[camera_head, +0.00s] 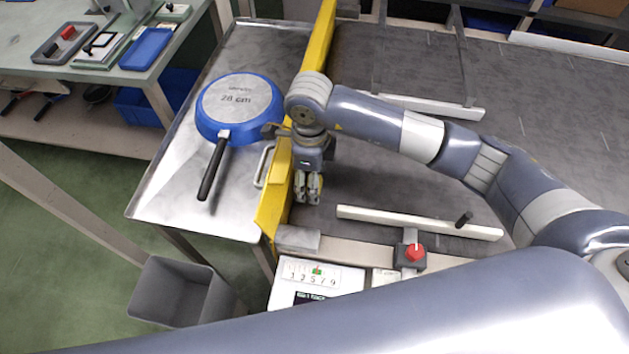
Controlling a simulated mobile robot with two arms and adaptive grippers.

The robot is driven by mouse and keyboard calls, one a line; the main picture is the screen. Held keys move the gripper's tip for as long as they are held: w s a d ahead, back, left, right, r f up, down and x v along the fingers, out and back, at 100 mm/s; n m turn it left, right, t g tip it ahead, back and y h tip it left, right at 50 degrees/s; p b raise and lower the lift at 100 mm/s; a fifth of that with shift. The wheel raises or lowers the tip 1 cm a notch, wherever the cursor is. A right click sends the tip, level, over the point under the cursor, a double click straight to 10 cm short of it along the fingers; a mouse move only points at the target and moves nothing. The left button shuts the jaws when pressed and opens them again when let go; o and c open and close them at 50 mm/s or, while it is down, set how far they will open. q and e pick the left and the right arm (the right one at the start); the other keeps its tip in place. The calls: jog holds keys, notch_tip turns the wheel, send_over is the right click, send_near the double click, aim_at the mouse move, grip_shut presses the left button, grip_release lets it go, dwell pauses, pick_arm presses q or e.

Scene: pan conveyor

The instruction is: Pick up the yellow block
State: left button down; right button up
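I cannot make out a separate yellow block. The clear yellow thing is a long upright rail (318,50) along the left edge of the dark belt; part of it is hidden behind my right arm. My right gripper (308,198) points down just right of this rail, near its front end. Its pale fingers are close together, and I cannot tell whether anything is between them. My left gripper is out of view.
A blue pan (238,104) lies on the metal table (165,188) left of the rail. White guide bars (415,221) cross the dark belt (560,120). A red knob (415,252) and a numbered panel (318,273) are in front. A grey bin (172,291) stands lower left.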

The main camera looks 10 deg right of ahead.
jog(key=shift+c, duration=0.6)
jog(key=c, duration=0.7)
